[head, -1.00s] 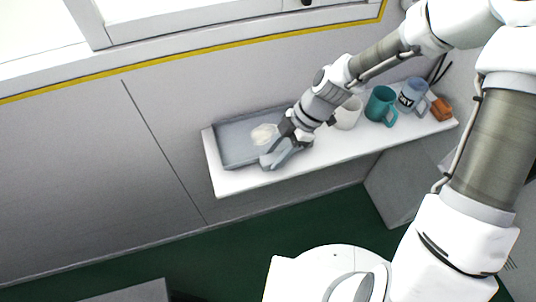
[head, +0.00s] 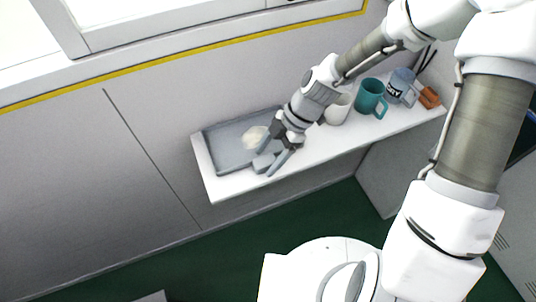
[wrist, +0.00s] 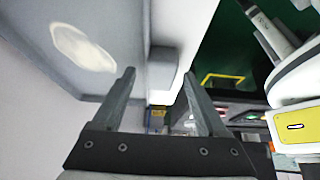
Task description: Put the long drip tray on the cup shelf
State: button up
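The long drip tray (head: 228,154) is grey and shallow, with a pale patch inside. It lies flat on the left end of the white cup shelf (head: 330,147). My gripper (head: 265,163) is at the tray's right front side, its fingers spread around a small grey block on the tray's edge. In the wrist view my open gripper (wrist: 159,74) has this block between and beyond its fingertips, with no clear contact. The tray floor (wrist: 115,25) fills the upper left there. My gripper hides part of the tray's right end.
On the shelf to the right stand a white cup (head: 338,110), a teal mug (head: 370,97) and a grey-blue mug (head: 402,86) with dark lettering. An orange-brown block (head: 429,97) is at the far right end. The wall is close behind the shelf.

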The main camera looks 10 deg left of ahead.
jog(key=p+v, duration=0.2)
jog(key=v, duration=1)
jog(key=shift+r, duration=0.15)
